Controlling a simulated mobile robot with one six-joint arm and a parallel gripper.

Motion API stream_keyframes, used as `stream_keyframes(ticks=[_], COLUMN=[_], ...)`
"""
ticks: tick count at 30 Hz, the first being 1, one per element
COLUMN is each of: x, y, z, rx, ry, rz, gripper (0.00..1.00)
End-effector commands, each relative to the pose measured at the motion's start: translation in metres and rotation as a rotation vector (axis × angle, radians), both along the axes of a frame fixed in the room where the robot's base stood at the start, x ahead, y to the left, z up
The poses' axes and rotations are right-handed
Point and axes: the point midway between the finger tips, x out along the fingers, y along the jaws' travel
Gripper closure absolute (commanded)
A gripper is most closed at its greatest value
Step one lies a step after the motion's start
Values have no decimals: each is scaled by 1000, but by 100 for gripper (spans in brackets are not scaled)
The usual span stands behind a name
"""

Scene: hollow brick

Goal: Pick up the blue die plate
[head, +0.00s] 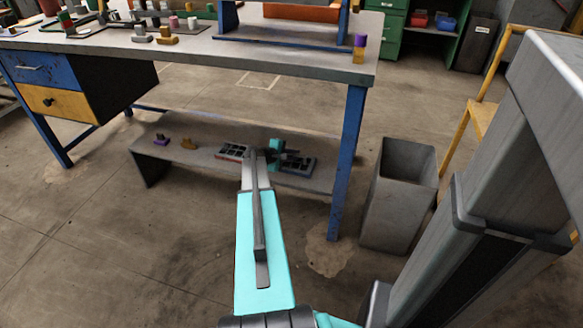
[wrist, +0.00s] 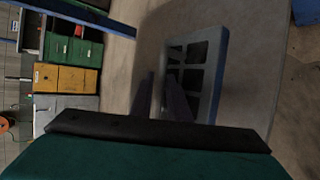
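The blue die plate (head: 300,165) is a grey plate with blue sides and several dark square openings. It lies on the low shelf under the bench, right of the other plate in the head view. In the wrist view the plate (wrist: 221,70) stands large at the centre. My gripper (head: 284,153) is at its left end. In the wrist view the dark fingers of my gripper (wrist: 160,92) are apart, on either side of the plate's left rim. I cannot tell whether they press on it.
A red-edged die plate (head: 232,152) lies left on the same shelf (head: 205,165), with small purple (head: 162,139) and orange (head: 188,143) pieces further left. The bench top (head: 330,66) is above. A blue leg (head: 348,160) and a grey bin (head: 398,195) stand right.

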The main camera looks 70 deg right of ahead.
Motion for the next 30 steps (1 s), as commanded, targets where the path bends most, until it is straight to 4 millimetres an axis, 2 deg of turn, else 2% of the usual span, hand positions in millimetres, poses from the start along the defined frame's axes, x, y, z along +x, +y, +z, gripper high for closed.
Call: stream_keyframes(ticks=[18, 21, 30], x=[-1, -1, -1], y=[-3, -3, -3], z=[-2, -2, -2], rx=[0, 0, 0], ry=[-1, -1, -1], rz=[1, 1, 1], gripper=[85, 100, 100])
